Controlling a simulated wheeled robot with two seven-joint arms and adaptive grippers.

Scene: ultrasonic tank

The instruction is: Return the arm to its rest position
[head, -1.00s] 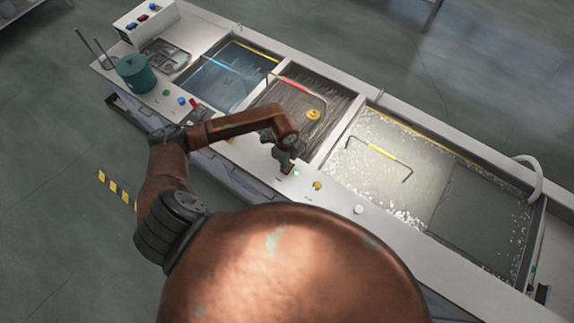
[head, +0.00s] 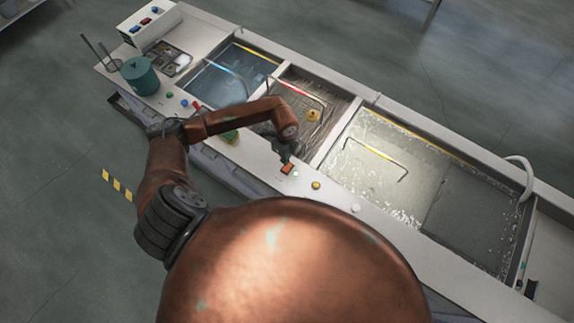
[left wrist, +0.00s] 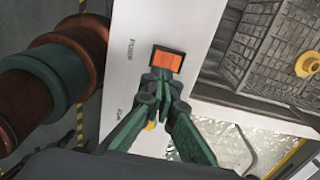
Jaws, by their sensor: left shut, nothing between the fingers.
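My left arm comes in from the left in the head view. Its gripper (head: 285,158) is over the front ledge of the tank bench, beside an orange switch (head: 287,169). In the left wrist view the gripper's green fingers (left wrist: 161,84) are closed together with nothing between them. The orange switch (left wrist: 167,61) sits just beyond the fingertips in a dark frame, with the word PUMP printed beside it. I cannot tell the exact gap between fingertips and switch. My right gripper is not in view.
Three basins lie behind the ledge: a blue one (head: 213,84), a middle one with a yellow knob (head: 313,115), and a large bubbling one (head: 350,185). A teal pot (head: 139,77) stands at the left end. Small buttons line the ledge.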

